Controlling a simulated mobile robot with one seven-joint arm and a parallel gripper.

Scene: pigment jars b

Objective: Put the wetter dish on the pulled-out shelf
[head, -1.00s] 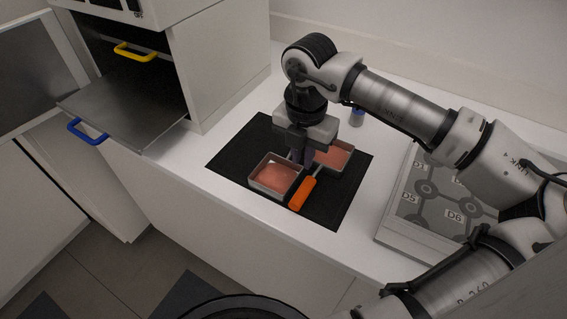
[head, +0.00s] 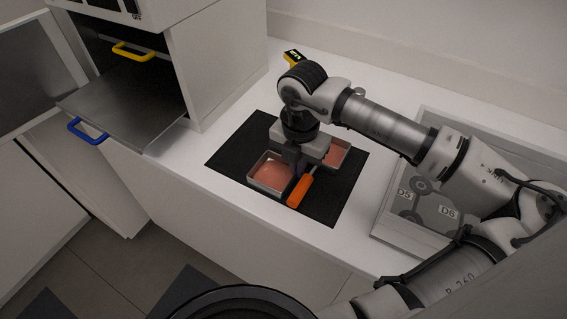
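Two shallow metal dishes with pink contents sit on a black mat (head: 240,137). The left dish (head: 268,172) shows a pale sheen on its surface. The right dish (head: 338,152) looks more matt, but my arm covers part of it. My gripper (head: 298,170) points down at the right side of the left dish, between the two dishes. Its fingertips are mostly hidden, so I cannot tell whether it is open or touches a dish. The pulled-out shelf (head: 125,103) is a bare grey metal sheet with a blue handle (head: 88,131), jutting from the cabinet at left.
An orange handle (head: 300,190) lies beside the left dish; what it joins is hidden. A yellow handle (head: 133,50) is inside the cabinet above the shelf. A yellow and black object (head: 293,58) stands behind my arm. A tray with labelled panels (head: 418,200) is at right.

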